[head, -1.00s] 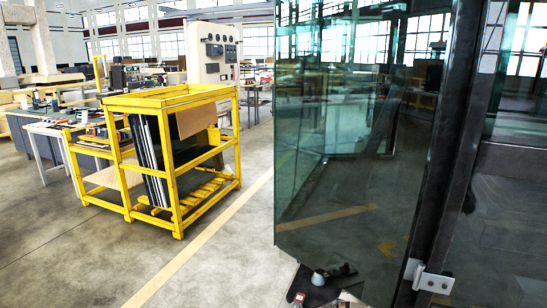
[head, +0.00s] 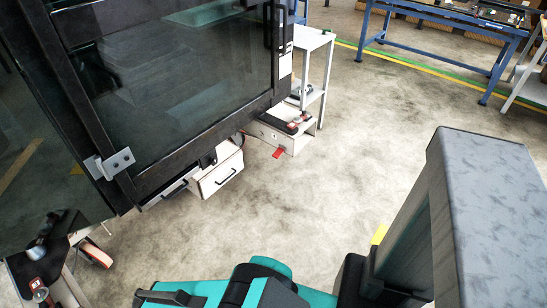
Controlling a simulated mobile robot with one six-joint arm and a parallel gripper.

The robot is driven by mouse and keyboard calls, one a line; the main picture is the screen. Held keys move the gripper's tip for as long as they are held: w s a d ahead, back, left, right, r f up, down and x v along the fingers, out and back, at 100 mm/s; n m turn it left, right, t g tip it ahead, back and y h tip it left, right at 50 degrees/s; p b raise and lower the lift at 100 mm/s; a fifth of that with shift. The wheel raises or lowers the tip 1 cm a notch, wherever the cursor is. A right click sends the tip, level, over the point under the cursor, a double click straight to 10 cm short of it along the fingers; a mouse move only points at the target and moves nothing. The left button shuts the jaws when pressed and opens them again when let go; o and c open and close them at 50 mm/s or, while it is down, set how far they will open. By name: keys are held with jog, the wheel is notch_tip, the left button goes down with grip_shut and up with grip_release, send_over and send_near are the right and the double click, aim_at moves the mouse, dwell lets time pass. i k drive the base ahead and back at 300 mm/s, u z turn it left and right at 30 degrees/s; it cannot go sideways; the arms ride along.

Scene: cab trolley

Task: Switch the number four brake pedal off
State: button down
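A small red pedal-like tab (head: 277,153) sticks out low at the front of a pale box-shaped base part (head: 268,134), beyond the dark glass-panelled cab (head: 185,75). Another red piece (head: 37,283) with a pale mark sits on a dark plate at the lower left. A wheel with an orange-red part (head: 97,254) stands near it on the floor. I cannot read any number, so I cannot tell which is the number four brake pedal or whether it is on or off. My gripper is not in view. Teal and black parts of my own body show at the bottom.
A pale drawer box (head: 219,174) with black handles hangs under the cab. A grey side table (head: 316,60) stands behind the pale base part. A blue-framed workbench (head: 450,22) is at the back right. The concrete floor (head: 345,150) between is clear.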

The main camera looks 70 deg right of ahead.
aim_at(277, 154)
jog(key=u, duration=0.75)
jog(key=k, duration=0.15)
jog(key=z, duration=3.05)
jog(key=i, duration=0.6)
jog(key=z, duration=0.1)
jog(key=k, duration=0.6)
